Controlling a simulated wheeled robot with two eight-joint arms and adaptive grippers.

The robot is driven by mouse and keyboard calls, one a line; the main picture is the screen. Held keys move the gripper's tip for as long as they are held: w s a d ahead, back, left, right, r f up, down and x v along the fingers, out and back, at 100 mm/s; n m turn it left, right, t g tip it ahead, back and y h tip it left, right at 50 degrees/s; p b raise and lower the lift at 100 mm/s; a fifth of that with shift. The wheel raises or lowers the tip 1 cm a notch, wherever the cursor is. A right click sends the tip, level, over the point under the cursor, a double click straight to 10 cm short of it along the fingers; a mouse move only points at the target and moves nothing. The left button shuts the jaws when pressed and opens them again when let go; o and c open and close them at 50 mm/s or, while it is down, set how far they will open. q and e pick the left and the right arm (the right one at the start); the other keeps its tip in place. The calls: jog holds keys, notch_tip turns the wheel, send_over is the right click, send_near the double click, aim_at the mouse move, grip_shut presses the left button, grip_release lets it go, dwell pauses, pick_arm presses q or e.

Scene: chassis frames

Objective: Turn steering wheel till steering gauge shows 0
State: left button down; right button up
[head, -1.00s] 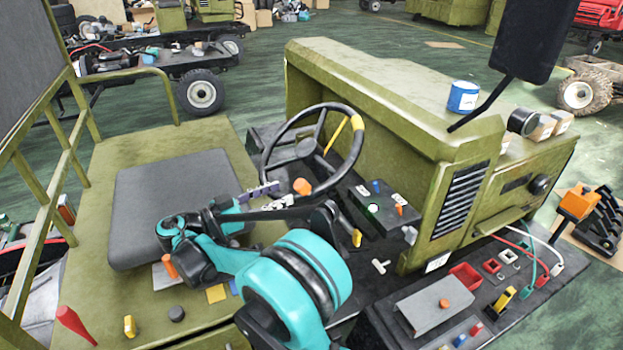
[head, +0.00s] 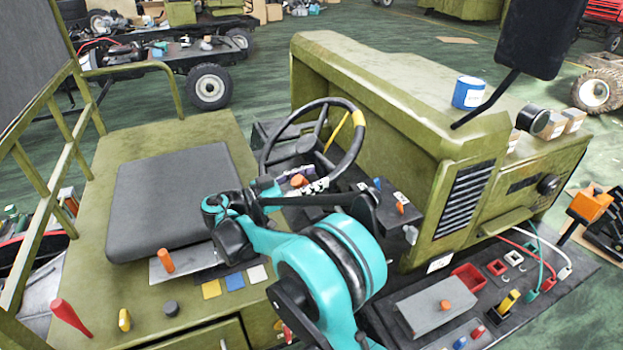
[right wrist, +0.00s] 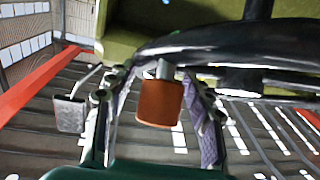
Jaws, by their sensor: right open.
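The steering wheel (head: 268,150) is black with a yellow mark at its upper right rim and an orange knob (head: 298,180) on its near lower rim. My right gripper (head: 312,180) is open at the knob. In the right wrist view the knob (right wrist: 160,103) stands between the two open fingers (right wrist: 160,120), with a visible gap on each side. The dark wheel rim (right wrist: 200,42) curves just beyond it. I cannot make out a steering gauge or its reading. My left gripper is not in view.
A black seat (head: 170,200) is left of the wheel. The green hood (head: 400,85) rises behind it, with a blue-and-white can (head: 468,92) on top. A small dark console with an orange lever (head: 400,208) is right of my arm.

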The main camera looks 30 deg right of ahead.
aim_at(332, 168)
jog(key=shift+s, duration=0.1)
grip_shut()
jog(key=d+r+n+t+p, duration=0.1)
jog(key=n, duration=0.1)
jog(key=d+r+n+t+y+p, duration=0.1)
jog(key=d+t, duration=0.1)
jog(key=s+d+r+n+t, duration=0.1)
jog(key=d+n+t, duration=0.1)
jog(key=shift+r+n+y+p, duration=0.3)
jog(key=shift+r+y+p, duration=0.05)
jog(key=shift+y+p, duration=0.05)
jog(key=shift+w+d+r+n+t, duration=0.2)
jog(key=shift+d+n+t, duration=0.1)
jog(key=shift+n+t, duration=0.15)
jog(key=shift+f, duration=0.1)
